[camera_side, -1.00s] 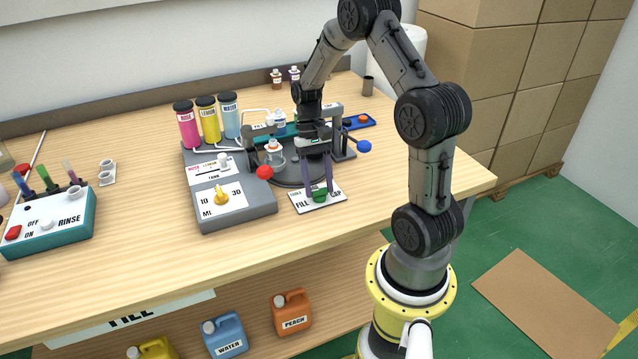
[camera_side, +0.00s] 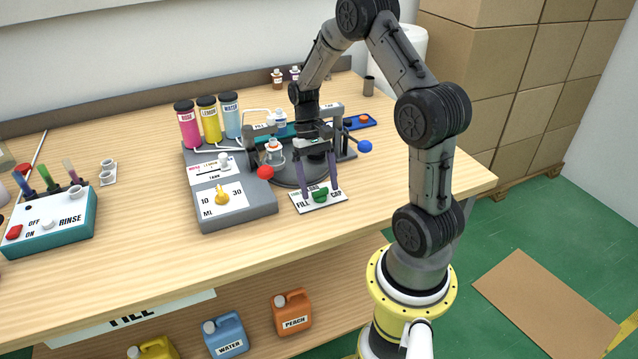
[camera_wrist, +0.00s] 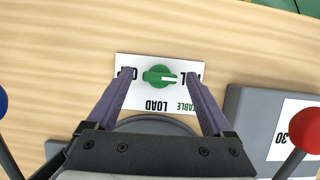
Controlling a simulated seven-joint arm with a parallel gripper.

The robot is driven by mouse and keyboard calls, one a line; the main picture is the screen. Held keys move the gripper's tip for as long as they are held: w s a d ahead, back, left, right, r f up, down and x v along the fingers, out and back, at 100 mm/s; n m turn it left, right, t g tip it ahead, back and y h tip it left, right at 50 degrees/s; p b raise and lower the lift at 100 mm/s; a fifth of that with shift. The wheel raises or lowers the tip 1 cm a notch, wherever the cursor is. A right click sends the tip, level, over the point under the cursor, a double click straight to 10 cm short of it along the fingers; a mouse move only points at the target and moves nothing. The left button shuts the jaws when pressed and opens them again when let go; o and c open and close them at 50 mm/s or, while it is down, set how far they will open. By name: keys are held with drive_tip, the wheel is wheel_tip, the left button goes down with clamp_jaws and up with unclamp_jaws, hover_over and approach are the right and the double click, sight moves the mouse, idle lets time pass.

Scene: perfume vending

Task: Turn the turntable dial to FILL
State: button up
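The turntable dial is a green knob (camera_side: 320,195) on a white card (camera_side: 300,207) at the table's front, marked FILL, LOAD and CAP. In the wrist view the knob (camera_wrist: 157,75) has a white pointer mark that points right, toward the partly hidden FILL label (camera_wrist: 196,72). My gripper (camera_side: 321,190) is open and empty, its purple fingers spread on either side of the knob. In the wrist view my gripper (camera_wrist: 158,78) shows a clear gap between each finger and the knob. The grey turntable (camera_side: 290,174) lies behind the card.
A grey dosing unit (camera_side: 235,212) with a yellow knob (camera_side: 222,195) stands left of the card. A red ball lever (camera_side: 265,172) and a blue ball lever (camera_side: 364,146) flank the turntable. Bare table lies right and in front of the card.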

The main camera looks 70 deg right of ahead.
drive_tip(key=v, duration=1.4)
drive_tip(key=shift+f, duration=0.15)
drive_tip(key=s+a+r+n+t+h, duration=0.3)
drive_tip(key=a+r+n+t, duration=0.15)
drive_tip(key=a+r, duration=0.9)
drive_tip(key=s+a+f+n+t, duration=0.4)
drive_tip(key=s+a+f, duration=0.2)
drive_tip(key=s+a, duration=0.2)
drive_tip(key=shift+s, duration=1.15)
